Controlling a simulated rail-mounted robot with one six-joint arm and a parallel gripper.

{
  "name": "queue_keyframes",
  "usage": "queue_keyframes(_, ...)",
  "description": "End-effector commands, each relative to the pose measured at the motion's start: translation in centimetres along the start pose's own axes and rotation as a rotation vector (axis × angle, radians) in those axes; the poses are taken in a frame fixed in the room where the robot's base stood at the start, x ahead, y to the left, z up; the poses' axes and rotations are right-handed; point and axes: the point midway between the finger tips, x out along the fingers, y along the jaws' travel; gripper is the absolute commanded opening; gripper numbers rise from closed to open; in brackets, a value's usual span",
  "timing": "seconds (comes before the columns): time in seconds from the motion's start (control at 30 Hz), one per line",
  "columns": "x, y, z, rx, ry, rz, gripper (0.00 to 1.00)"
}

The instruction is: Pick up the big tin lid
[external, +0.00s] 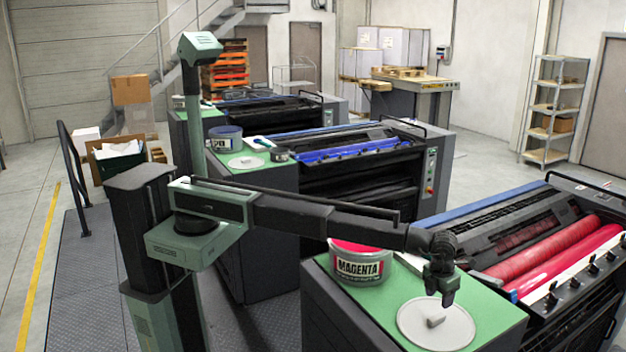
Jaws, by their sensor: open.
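A big round pale-grey tin lid (413,325) lies flat on the green top of the nearest ink unit, at the lower right of the external view. A small grey block-like piece (436,321) stands up at its middle; whether it is a grip on the lid or a separate piece I cannot tell. My gripper (440,299) is open and empty, pointing down just above the far part of the lid, apart from the grey piece. The gap between its fingers is hard to see.
A tin marked MAGENTA (361,264) stands left of the lid, under my forearm. The nearest press (560,255) with red rollers is on the right. A blue-labelled tin (224,139) and another pale lid (246,161) sit on the unit behind.

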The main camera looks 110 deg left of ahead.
Motion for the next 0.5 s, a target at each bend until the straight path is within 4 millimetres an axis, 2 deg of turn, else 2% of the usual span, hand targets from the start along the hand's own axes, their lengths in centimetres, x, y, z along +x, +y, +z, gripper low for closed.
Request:
queue_keyframes(0.03,2.2,0.0,-0.1,-0.001,0.0,0.0,0.55)
queue_keyframes(0.1,3.1,0.0,-0.1,-0.001,0.0,0.0,0.55)
queue_keyframes(0.27,3.0,0.0,0.0,-0.001,0.0,0.0,0.55)
queue_keyframes(0.37,4.3,0.0,-0.2,-0.002,0.0,0.0,0.55)
queue_keyframes(0.5,7.3,0.0,-0.4,-0.002,0.0,0.0,0.55)
